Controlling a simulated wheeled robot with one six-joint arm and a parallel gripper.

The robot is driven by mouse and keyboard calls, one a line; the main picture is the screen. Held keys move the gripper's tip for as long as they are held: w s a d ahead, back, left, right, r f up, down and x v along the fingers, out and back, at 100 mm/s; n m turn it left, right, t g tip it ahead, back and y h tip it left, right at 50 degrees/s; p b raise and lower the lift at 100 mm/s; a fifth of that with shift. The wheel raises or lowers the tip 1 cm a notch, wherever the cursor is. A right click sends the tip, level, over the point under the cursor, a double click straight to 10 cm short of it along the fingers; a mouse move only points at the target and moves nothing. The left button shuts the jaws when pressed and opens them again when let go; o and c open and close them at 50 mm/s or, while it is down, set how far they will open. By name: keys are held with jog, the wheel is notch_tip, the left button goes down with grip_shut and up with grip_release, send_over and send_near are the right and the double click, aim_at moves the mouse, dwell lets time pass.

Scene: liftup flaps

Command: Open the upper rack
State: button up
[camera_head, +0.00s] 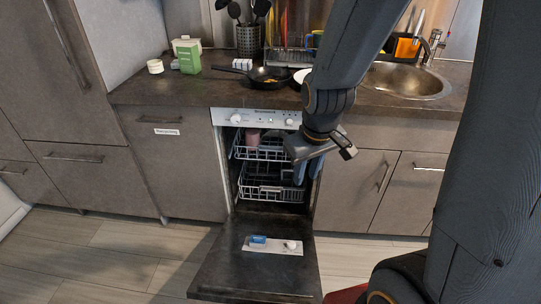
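The dishwasher stands in the lower cabinet row with its dark door (255,274) folded down flat toward me. Its upper rack (262,154), a white wire basket, sits inside the opening just below the control panel (262,118). A pinkish cup (252,137) stands in it at the left. The lower rack (270,193) is below it, also inside. My gripper (325,153) is at the right side of the opening, in front of the upper rack's right end, which it hides. Whether it touches the rack and how its fingers stand is unclear.
A pan (268,75) and a sink (406,80) are on the counter above. Closed cabinets with handles flank the dishwasher. The lowered door covers the floor in front; the wooden floor (110,250) at left is clear.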

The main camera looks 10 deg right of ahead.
jog(key=w+f+n+t+b, duration=0.4)
jog(key=w+f, duration=0.4)
jog(key=w, duration=0.4)
jog(key=w+f+n+t+y+b, duration=0.1)
jog(key=w+f+n+t+b, duration=0.3)
jog(key=w, duration=0.9)
jog(key=w+f+n+t+b, duration=0.5)
jog(key=w+f+n, duration=0.2)
jog(key=w+f, duration=0.4)
jog(key=shift+x, duration=1.1)
jog(key=shift+f, duration=0.1)
grip_shut()
